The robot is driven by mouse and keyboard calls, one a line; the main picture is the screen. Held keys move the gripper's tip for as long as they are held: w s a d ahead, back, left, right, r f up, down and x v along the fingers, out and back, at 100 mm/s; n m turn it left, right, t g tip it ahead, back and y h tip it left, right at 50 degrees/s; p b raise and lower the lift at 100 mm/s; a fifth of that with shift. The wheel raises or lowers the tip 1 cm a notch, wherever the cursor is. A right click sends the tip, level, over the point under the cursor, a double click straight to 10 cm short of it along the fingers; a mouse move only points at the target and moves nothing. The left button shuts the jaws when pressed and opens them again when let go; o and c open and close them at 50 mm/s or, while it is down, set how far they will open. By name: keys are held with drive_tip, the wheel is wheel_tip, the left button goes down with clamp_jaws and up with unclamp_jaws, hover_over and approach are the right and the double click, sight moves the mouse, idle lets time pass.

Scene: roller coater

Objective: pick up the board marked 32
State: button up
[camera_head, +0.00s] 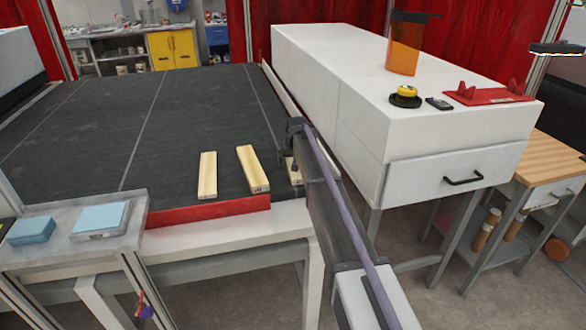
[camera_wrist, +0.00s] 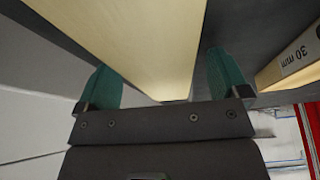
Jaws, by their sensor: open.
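Three pale wooden boards lie on the dark belt near its front edge: a left board (camera_head: 207,175), a middle board (camera_head: 252,168) and a right board (camera_head: 293,170) partly hidden by my arm. No mark reading 32 is legible in either view. In the wrist view, a plain board (camera_wrist: 135,45) runs between the two teal fingers of my gripper (camera_wrist: 163,75), with gaps visible beside it. A neighbouring board (camera_wrist: 290,65) at the right carries a label reading 30 mm. My gripper is open.
The belt (camera_head: 100,130) is clear behind and left of the boards. A red strip (camera_head: 210,211) edges its front. A long white cabinet (camera_head: 350,90) stands close to the right. Blue blocks (camera_head: 100,218) lie on a side ledge at the front left.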

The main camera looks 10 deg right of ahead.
drive_tip(key=c, duration=1.1)
drive_tip(key=shift+r, duration=0.1)
